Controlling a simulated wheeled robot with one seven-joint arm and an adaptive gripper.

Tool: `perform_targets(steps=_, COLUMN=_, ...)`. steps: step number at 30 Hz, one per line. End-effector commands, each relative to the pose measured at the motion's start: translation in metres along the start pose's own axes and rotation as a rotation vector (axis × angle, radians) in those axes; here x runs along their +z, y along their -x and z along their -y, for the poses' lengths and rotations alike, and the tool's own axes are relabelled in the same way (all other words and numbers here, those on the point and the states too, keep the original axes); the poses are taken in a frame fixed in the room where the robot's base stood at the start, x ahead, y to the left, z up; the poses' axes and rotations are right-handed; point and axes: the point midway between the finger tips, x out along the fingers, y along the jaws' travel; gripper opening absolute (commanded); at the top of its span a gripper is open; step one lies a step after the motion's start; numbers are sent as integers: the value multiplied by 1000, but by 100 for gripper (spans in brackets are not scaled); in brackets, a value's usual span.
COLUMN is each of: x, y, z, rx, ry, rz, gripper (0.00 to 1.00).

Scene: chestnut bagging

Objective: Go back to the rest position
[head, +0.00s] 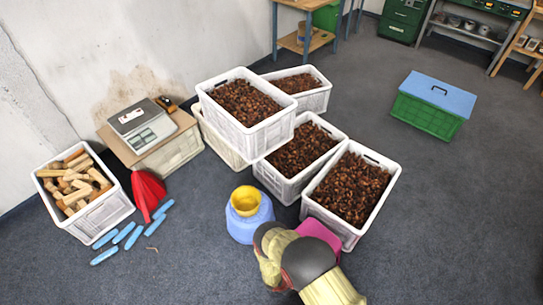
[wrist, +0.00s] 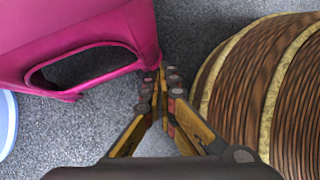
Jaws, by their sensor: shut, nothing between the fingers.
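My gripper (wrist: 163,82) is shut and empty in the wrist view, with its fingertips close together above the grey floor. A magenta plastic piece (wrist: 95,45) with a handle slot is just left of the fingertips; I cannot tell whether they touch. A brown ribbed round object (wrist: 255,90) with yellowish bands is close on the right. In the head view my arm covers the lower middle, and my fingers are hidden beneath or behind it. The magenta piece (head: 318,231) shows there beside my arm.
White crates of chestnuts, including the nearest (head: 322,216), stand just beyond my arm. A blue container (head: 248,222) with a yellow bowl (head: 246,200) stands at its left.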

Motion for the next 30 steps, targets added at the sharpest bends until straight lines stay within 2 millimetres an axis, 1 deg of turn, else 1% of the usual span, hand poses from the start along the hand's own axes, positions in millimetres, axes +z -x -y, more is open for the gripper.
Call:
perform_targets(steps=1, x=12, y=14, z=-5, rx=-17, ry=-47, rz=13, gripper=0)
perform_targets(steps=5, x=43, y=54, z=-15, rx=-64, ry=-179, rz=50, gripper=0)
perform_targets(steps=8, x=72, y=92, z=-26, rx=-99, ry=-294, rz=73, gripper=0)
perform_targets(steps=9, x=84, y=110, z=-30, rx=-113, ry=-345, rz=79, gripper=0)
perform_targets(steps=11, x=102, y=136, z=-35, rx=-135, ry=-418, rz=89, gripper=0)
perform_targets(steps=12, x=113, y=154, z=-38, rx=-149, ry=-467, rz=92, gripper=0)
perform_targets(steps=14, x=131, y=181, z=-40, rx=-169, ry=-537, rz=97, gripper=0)
perform_targets(steps=15, x=142, y=198, z=-42, rx=-182, ry=-584, rz=97, gripper=0)
perform_targets(steps=16, x=150, y=212, z=-43, rx=-191, ry=-618, rz=97, gripper=0)
perform_targets(steps=17, x=158, y=225, z=-43, rx=-200, ry=-651, rz=97, gripper=0)
perform_targets(steps=18, x=169, y=242, z=-44, rx=-212, ry=-696, rz=94, gripper=0)
perform_targets(steps=20, x=185, y=268, z=-43, rx=-230, ry=-762, rz=90, gripper=0)
perform_targets(steps=21, x=195, y=285, z=-42, rx=-241, ry=-805, rz=85, gripper=0)
perform_targets(steps=23, x=210, y=311, z=-39, rx=-257, ry=-867, rz=76, gripper=0)
perform_targets(steps=24, x=219, y=327, z=-36, rx=-269, ry=-909, rz=69, gripper=0)
perform_targets(steps=26, x=233, y=352, z=-32, rx=-283, ry=-971, rz=55, gripper=0)
perform_targets(steps=27, x=241, y=368, z=-28, rx=-294, ry=-1010, rz=46, gripper=0)
perform_targets(steps=29, x=254, y=392, z=-22, rx=-308, ry=-1069, rz=29, gripper=0)
perform_targets(steps=30, x=262, y=407, z=-17, rx=-317, ry=-1107, rz=17, gripper=0)
